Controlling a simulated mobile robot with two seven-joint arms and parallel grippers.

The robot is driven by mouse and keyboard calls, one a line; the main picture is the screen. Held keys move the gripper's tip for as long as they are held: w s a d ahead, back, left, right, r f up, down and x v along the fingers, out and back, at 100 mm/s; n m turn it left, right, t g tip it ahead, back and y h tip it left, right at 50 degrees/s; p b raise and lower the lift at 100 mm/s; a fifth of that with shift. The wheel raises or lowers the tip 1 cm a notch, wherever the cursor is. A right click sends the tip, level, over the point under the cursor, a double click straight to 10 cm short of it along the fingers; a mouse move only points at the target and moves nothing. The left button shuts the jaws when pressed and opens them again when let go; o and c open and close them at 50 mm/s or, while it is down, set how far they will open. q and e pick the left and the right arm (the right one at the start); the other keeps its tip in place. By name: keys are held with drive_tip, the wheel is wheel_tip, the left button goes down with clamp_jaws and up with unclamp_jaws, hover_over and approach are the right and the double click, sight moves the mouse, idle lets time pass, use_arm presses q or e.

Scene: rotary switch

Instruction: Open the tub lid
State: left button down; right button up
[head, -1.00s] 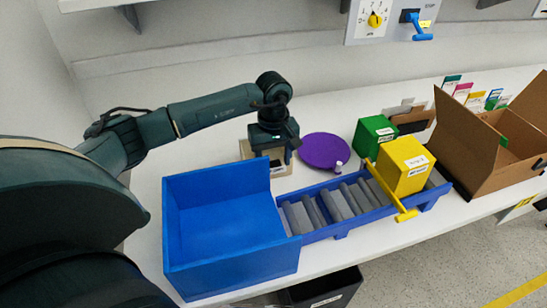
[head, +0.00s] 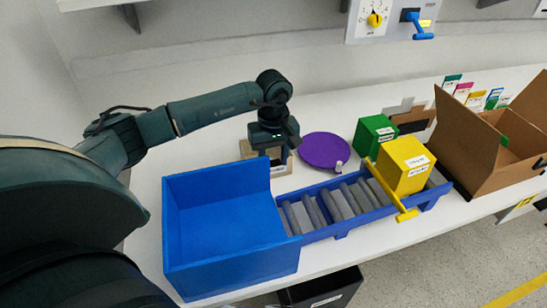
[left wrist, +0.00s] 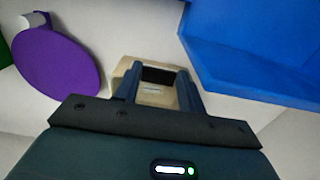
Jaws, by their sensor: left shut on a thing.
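A small beige tub (head: 247,150) stands on the white table beside the back of the blue bin. Its top is mostly hidden under my left gripper (head: 279,158) in the head view. In the left wrist view, the beige tub (left wrist: 180,97) shows between and around the two fingers of my left gripper (left wrist: 157,86). The gripper points down and is shut on a part of the tub's top, which looks to be the lid. A dark area shows between the fingers. I cannot tell whether the lid is raised. My right gripper is not in view.
The blue bin (head: 225,215) and roller track (head: 340,208) lie in front, with a yellow box (head: 404,165) on the track. A purple disc (head: 324,150) lies right of the tub. A green box (head: 374,135) and cardboard box (head: 480,155) stand farther right.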

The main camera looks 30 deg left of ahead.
use_arm(q)
drive_tip(key=shift+w+a+r, duration=0.1)
drive_tip(key=shift+r, duration=0.15)
